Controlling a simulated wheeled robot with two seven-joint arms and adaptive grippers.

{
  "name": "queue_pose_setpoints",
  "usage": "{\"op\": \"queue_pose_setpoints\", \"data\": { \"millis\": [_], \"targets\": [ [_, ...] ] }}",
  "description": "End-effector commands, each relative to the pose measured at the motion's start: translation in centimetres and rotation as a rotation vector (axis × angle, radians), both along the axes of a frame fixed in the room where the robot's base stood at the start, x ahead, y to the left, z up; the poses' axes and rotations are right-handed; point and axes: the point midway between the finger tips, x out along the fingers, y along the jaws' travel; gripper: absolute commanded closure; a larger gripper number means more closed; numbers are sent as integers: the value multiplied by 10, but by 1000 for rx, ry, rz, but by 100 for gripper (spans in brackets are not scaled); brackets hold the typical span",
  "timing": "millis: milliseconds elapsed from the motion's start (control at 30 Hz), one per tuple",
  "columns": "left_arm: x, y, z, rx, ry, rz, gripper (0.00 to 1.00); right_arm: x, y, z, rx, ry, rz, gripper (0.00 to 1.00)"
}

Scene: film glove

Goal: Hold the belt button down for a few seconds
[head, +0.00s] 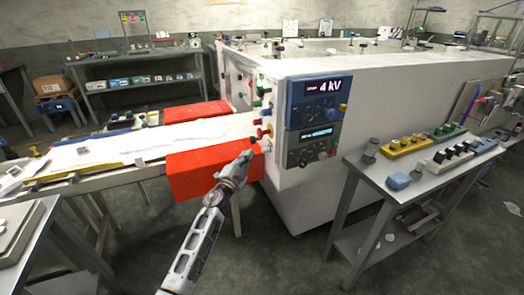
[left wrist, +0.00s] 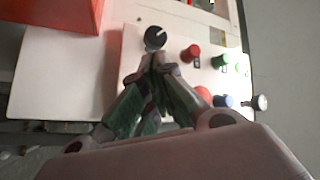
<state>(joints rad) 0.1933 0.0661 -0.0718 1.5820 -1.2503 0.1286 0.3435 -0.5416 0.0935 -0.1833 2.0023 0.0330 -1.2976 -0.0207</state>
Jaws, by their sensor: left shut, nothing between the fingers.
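A white control panel (left wrist: 185,75) on the machine's end carries several coloured controls. In the left wrist view these are a black knob (left wrist: 154,38), a red button (left wrist: 191,52), a green button (left wrist: 220,60), a larger red button (left wrist: 203,92), a blue button (left wrist: 223,101) and a pale knob (left wrist: 260,102). I cannot read which one is the belt button. My left gripper (left wrist: 160,62) is shut and empty, its tips just below the black knob; contact cannot be told. My right gripper is out of view.
The big white machine (head: 400,90) has a blue display unit (head: 317,100) on its front. A conveyor (head: 120,150) with red guards (head: 190,172) enters from the left. A grey table (head: 375,170) with several button boxes stands right. The floor in front is open.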

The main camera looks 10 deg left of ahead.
Motion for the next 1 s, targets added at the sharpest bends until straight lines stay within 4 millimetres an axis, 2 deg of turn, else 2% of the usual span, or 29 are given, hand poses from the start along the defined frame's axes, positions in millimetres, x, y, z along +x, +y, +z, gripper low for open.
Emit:
{"op": "queue_pose_setpoints", "data": {
  "millis": [500, 1000],
  "targets": [
    [-17, 24, 0, -1, 0, 0, 100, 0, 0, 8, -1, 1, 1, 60],
    [-19, 28, 0, -11, 3, 10, 100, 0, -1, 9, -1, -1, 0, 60]
  ]
}}
